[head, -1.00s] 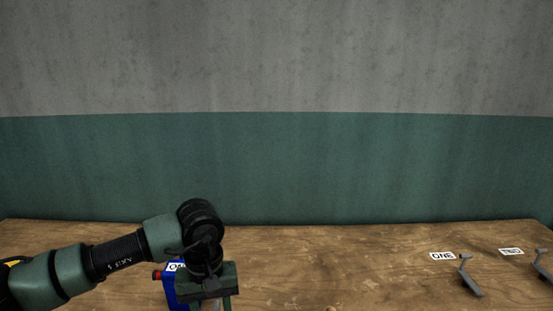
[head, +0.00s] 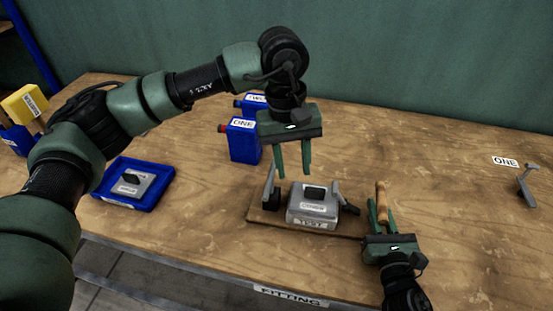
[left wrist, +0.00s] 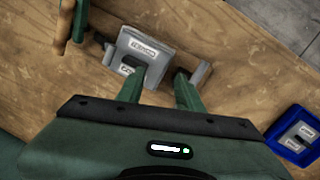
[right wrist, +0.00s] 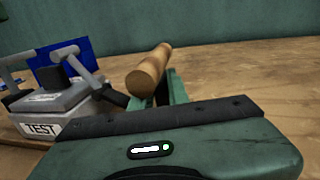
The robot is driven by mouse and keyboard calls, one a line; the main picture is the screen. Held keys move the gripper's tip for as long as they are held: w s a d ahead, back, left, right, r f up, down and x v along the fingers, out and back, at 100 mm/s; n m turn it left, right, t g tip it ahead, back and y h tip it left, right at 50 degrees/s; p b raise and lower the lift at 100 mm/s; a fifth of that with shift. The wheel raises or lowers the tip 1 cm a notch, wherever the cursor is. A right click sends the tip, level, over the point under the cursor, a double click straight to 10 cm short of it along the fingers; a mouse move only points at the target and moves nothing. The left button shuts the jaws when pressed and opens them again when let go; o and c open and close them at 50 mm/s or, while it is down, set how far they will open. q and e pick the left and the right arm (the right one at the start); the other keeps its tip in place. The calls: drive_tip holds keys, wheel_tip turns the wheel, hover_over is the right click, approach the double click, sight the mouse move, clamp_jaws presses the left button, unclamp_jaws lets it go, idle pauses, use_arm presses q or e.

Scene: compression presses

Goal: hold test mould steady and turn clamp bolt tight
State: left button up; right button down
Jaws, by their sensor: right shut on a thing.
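The grey test mould (head: 313,212), labelled TEST, sits on a wooden board (head: 262,217) between two grey clamp arms. It has a dark knob (head: 314,192) on top and also shows in the left wrist view (left wrist: 146,47) and right wrist view (right wrist: 62,117). My left gripper (head: 293,175) is open and empty, fingers pointing down above the mould. My right gripper (head: 379,218) is shut on an upright wooden handle (head: 382,200) right of the mould; the handle also shows in the right wrist view (right wrist: 150,70). The bolt itself cannot be made out.
Blue bottles ONE (head: 243,143) and TWO (head: 253,103) stand behind the mould. A blue tray (head: 153,199) with a grey plate lies to the left. A yellow-and-blue item (head: 24,104) is at far left. The right bench is mostly clear.

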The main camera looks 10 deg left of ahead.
use_arm(q)
drive_tip(key=s+d+f+n+g+h, duration=0.25)
drive_tip(key=s+d, duration=0.35)
drive_tip(key=d, duration=0.3)
drive_tip(key=s+d+f+n+g+h, duration=0.1)
drive_tip(key=s+d+n+h, duration=0.25)
drive_tip(key=s+d, duration=0.5)
drive_tip(key=s+d+r+n+h, duration=0.6)
drive_tip(key=d+r+n+h, duration=0.45)
drive_tip(key=r+n, duration=0.2)
drive_tip(key=w+a+r+n+t+h, duration=0.2)
drive_tip(key=w+a+n+t+h, duration=0.3)
drive_tip(key=n+t, duration=0.65)
drive_tip(key=m+t+y, duration=1)
drive_tip(key=m+y, duration=1.4)
drive_tip(key=m, duration=0.7)
approach(270, 175)
drive_tip(key=shift+s+d+f+h, duration=0.1)
drive_tip(key=shift+s+f+h, duration=0.05)
drive_tip(key=shift+s, duration=0.3)
drive_tip(key=shift+s+d+f+h, duration=0.1)
drive_tip(key=shift+s, duration=0.3)
drive_tip(key=shift+w+a+f, duration=0.1)
drive_tip(key=shift+w+a, duration=0.05)
drive_tip(key=shift+a, duration=0.05)
drive_tip(key=w, duration=1.1)
drive_tip(key=shift+w+a, duration=0.25)
